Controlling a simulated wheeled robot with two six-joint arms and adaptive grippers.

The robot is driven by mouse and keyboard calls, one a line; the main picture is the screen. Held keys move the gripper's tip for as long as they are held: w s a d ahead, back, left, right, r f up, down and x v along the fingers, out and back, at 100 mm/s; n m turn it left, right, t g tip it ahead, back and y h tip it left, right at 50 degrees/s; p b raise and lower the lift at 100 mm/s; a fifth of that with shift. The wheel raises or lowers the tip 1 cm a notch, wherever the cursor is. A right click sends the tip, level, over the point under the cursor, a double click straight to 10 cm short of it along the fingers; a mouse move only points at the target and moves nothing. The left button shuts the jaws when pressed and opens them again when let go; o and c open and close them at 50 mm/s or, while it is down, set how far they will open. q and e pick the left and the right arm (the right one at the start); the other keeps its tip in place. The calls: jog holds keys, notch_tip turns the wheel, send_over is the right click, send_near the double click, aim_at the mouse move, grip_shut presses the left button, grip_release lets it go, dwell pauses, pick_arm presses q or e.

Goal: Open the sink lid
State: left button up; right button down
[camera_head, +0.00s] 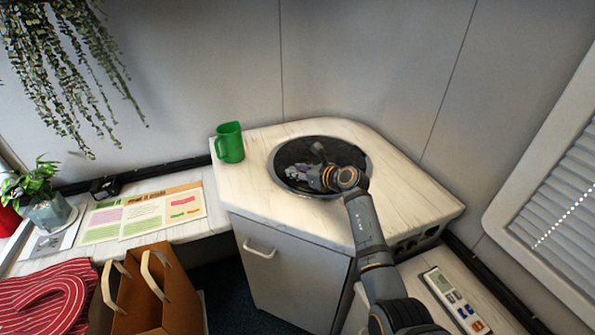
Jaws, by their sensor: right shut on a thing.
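The round sink (279,158), dark inside a pale rim, is set in the white wooden corner counter. My right gripper (318,178) is over the right part of the dark round area, with its arm coming in from the lower right. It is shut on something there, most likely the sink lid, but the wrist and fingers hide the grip. I cannot tell how far the lid is raised. Small greyish-purple shapes show beside the fingers, too small to name. My left gripper is not in view.
A green mug (230,143) stands on the counter (245,190) left of the sink. A cabinet door with a handle (259,249) is below. A remote-like device (455,300) lies lower right. Walls close off the back.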

pick_arm(q)
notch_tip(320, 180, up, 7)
jog(key=p, duration=0.7)
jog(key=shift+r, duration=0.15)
pick_arm(e)
jog(key=w+d+r+m+y, duration=0.1)
jog(key=d+r+m+y, duration=0.1)
jog(key=r, duration=0.6)
jog(key=w+d+r+m+y, duration=0.1)
jog(key=d+r+m, duration=0.1)
jog(key=d+r, duration=0.3)
notch_tip(320, 180, up, 3)
jog(key=shift+w+d+f+m+t+y, duration=0.1)
jog(key=shift+w+d+m+t+y, duration=0.1)
jog(key=shift+m+t+y, duration=0.15)
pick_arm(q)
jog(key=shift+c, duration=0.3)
